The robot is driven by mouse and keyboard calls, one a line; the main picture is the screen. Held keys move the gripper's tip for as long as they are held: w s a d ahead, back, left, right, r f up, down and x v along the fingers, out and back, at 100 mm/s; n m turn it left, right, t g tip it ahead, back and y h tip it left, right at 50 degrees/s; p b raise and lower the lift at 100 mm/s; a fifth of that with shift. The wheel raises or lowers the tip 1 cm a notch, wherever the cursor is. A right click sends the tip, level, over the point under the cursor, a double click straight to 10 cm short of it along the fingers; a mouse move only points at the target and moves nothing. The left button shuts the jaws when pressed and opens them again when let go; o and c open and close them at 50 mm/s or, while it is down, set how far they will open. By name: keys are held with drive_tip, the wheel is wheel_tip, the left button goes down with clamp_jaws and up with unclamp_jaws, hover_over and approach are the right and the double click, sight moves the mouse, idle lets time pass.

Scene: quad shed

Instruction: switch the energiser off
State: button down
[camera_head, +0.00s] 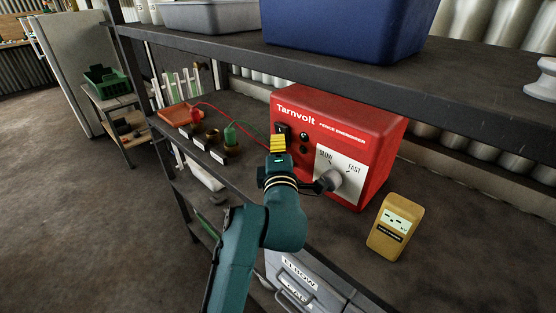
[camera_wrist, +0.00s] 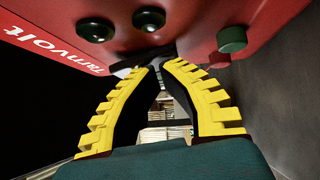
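The energiser (camera_head: 385,125) is a red box marked "Tarnvolt Fence Energiser", standing on the dark shelf. Its front has a black switch (camera_head: 283,131) at the left, two round black parts beside it, and a grey knob (camera_head: 330,180) on a white SLOW–FAST plate. My gripper (camera_head: 278,141) is at the energiser's left front, just in front of the switch and partly covering it. In the wrist view, the yellow fingertips (camera_wrist: 161,66) come close together at a black part on the red face. I cannot tell whether they touch it or grip it.
A yellow meter (camera_head: 395,227) stands on the shelf at right. An upper shelf with a blue bin (camera_head: 345,30) overhangs. Grey drawers (camera_head: 300,285) sit below.

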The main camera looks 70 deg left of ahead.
drive_tip(key=s+a+f+p+v, duration=0.1)
drive_tip(key=s+v, duration=0.1)
drive_tip(key=v, duration=1)
drive_tip(key=shift+s+d, duration=0.4)
drive_tip(key=shift+s, duration=0.05)
